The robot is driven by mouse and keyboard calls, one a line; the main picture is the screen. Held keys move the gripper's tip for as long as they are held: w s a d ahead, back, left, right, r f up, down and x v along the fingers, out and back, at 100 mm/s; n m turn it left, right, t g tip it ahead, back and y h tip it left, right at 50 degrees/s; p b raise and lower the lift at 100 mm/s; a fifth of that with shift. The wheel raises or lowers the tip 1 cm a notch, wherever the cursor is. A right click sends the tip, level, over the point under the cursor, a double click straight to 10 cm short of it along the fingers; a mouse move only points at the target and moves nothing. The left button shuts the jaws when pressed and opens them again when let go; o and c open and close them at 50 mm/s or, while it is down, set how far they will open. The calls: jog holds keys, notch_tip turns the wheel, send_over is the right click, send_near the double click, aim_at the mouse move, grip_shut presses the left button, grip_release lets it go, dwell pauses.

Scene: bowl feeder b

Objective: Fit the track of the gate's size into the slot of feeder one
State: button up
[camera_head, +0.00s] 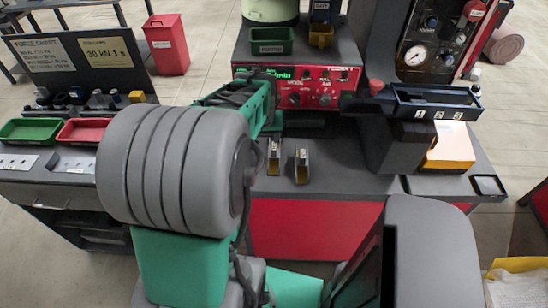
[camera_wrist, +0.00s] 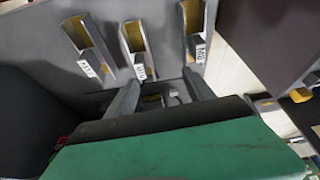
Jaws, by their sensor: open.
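Two small tracks, grey with yellow inside, stand on the grey bench in the head view: a left one (camera_head: 273,157) and a right one (camera_head: 302,165). The wrist view shows three labelled tracks: left (camera_wrist: 88,45), middle (camera_wrist: 136,48) and right (camera_wrist: 196,45). Their labels seem to start with M; the sizes are hard to read. My gripper (camera_wrist: 160,92) is open, its fingers apart near the middle and right tracks. Feeder one has a red panel (camera_head: 318,88) behind my arm. I cannot make out its slot or the gate.
A dark blue tray marked 1, 2, 3 (camera_head: 435,103) stands right of the feeder, near a pressure gauge (camera_head: 416,56). Green (camera_head: 30,131) and red (camera_head: 88,131) trays lie on the left bench. A red bin (camera_head: 166,45) stands behind. My arm hides part of the bench.

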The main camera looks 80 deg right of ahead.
aim_at(274, 147)
jog(key=shift+m, duration=0.5)
jog(key=s, duration=0.1)
jog(key=s+d+f, duration=0.1)
jog(key=s, duration=0.1)
jog(key=shift+s+d+f, duration=0.2)
jog(key=shift+f, duration=0.1)
jog(key=x, duration=0.4)
jog(key=p+x, duration=0.1)
jog(key=x, duration=0.1)
jog(key=shift+a+f, duration=0.25)
jog(key=shift+f, duration=0.1)
jog(key=shift+d+f, duration=0.15)
jog(key=shift+f, duration=0.05)
grip_shut()
